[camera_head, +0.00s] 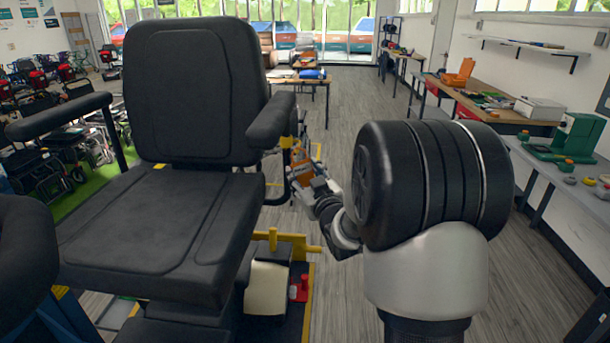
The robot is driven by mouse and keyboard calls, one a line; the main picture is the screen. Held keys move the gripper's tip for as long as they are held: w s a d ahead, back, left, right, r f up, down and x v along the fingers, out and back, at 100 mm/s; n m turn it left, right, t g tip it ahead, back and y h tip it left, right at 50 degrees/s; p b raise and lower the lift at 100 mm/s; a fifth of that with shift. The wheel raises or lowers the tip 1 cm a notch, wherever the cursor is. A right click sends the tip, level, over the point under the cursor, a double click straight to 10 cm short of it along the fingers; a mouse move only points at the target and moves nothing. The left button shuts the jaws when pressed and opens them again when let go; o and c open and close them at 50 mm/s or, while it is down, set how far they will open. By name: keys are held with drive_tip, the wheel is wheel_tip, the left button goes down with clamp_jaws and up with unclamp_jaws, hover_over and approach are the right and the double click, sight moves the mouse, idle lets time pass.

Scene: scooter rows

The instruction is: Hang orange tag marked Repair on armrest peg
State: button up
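A black scooter seat with a backrest (195,90) fills the left and middle of the head view. Its right armrest (270,119) has a yellow peg (288,142) below its front part. An orange tag (303,162) is close beside and just below the peg, at my fingertips. I cannot read its marking, nor tell whether it touches the peg. My gripper (303,182) reaches in from the right, at the tag's lower part. The fingers are small and dark here, so their grip on the tag is unclear.
A yellow frame (285,238) and a red knob (299,288) sit low beside the seat. A workbench (475,100) and a grey table (550,170) line the right wall. Scooters stand at left. The floor (335,120) behind the armrest is clear.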

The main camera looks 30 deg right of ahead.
drive_tip(key=o, duration=0.5)
drive_tip(key=shift+c, duration=0.2)
drive_tip(key=s+a, duration=0.2)
drive_tip(key=s, duration=0.9)
drive_tip(key=shift+s, duration=0.4)
drive_tip(key=shift+a, duration=0.15)
drive_tip(key=s+a+f+g+y, duration=0.1)
drive_tip(key=s+a+f+g, duration=0.1)
drive_tip(key=s+a+g, duration=0.4)
drive_tip(key=s+a+f+g+y, duration=0.2)
drive_tip(key=s+a+g, duration=0.5)
drive_tip(key=s+a, duration=0.5)
drive_tip(key=s, duration=0.8)
drive_tip(key=shift+s+a+f, duration=0.2)
drive_tip(key=shift+a+f, duration=0.15)
drive_tip(key=shift+a, duration=0.05)
